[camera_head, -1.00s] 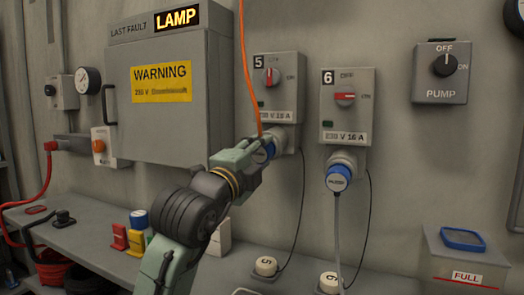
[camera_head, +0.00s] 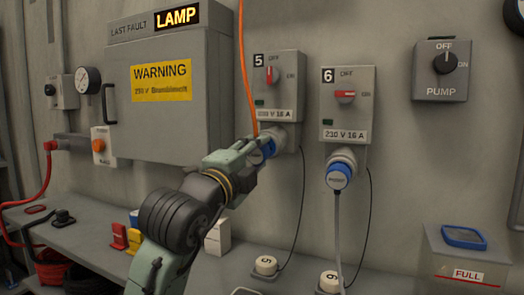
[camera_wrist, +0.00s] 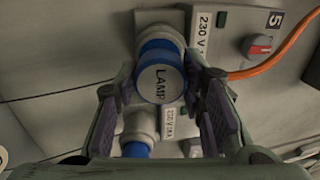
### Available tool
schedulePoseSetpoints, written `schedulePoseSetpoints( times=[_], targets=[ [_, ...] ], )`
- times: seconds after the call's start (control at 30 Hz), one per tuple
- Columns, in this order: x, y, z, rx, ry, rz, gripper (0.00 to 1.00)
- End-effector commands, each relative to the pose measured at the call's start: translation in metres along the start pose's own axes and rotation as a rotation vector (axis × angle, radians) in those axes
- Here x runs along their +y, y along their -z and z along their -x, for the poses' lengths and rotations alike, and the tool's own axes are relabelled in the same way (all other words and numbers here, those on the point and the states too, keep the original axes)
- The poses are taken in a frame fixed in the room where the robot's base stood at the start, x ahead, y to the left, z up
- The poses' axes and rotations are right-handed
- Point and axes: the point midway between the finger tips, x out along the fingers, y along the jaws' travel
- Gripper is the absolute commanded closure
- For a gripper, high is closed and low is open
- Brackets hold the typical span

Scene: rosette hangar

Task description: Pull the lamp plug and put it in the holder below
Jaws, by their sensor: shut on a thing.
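The lamp plug (camera_wrist: 162,84) is blue with a grey end marked LAMP. It sits at the mouth of socket 5 (camera_head: 287,136), below the switch box marked 5 (camera_head: 287,95). I cannot tell whether it is fully seated. My gripper (camera_wrist: 160,100) has a finger on each side of the plug and is shut on it. In the head view my gripper (camera_head: 255,148) hides most of the plug. An orange cord (camera_head: 243,60) runs up from it. Below, a white cap marked 5 (camera_head: 265,265) rests on a grey mount; no other holder is clearly identifiable.
Socket 6 (camera_head: 342,157) close to the right holds a blue plug (camera_head: 338,177) with a hanging grey cord. A thin black cord (camera_head: 302,200) hangs between them. A grey cabinet (camera_head: 160,120) is at left. A shelf (camera_head: 90,245) with small items runs below.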

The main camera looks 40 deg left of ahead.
Motion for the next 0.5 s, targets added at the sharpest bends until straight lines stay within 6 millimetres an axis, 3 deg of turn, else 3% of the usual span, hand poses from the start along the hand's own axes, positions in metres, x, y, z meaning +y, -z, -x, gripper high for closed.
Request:
schedulePoseSetpoints(
  times=[0.5],
  targets=[
    [0.001,0.000,0.021,-0.001,0.001,0.000,1.00]
  ],
)
